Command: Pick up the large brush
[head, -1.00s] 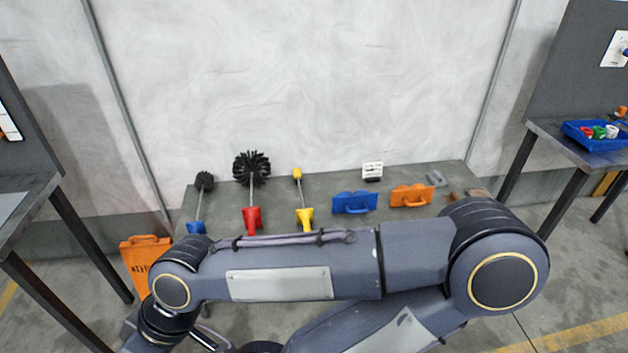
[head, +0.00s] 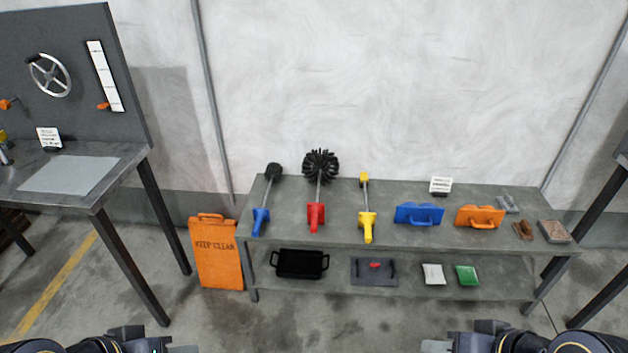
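The large brush (head: 318,186) lies on the top of the grey shelf table (head: 390,225). It has a round head of black bristles towards the wall, a grey shaft and a red handle towards me. A smaller brush with a blue handle (head: 265,200) lies to its left, and a yellow-handled tool (head: 366,208) lies to its right. My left gripper (head: 182,349) and my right gripper (head: 436,346) show only partly at the bottom edge, well short of the table. Neither touches the brush, and the finger gaps are cut off by the frame.
Blue (head: 419,214) and orange (head: 480,216) handled blocks sit right of the tools. A black tray (head: 300,264) and small packets are on the lower shelf. An orange "KEEP CLEAR" sign (head: 215,255) stands left. A workbench (head: 70,180) is further left. The floor before the table is clear.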

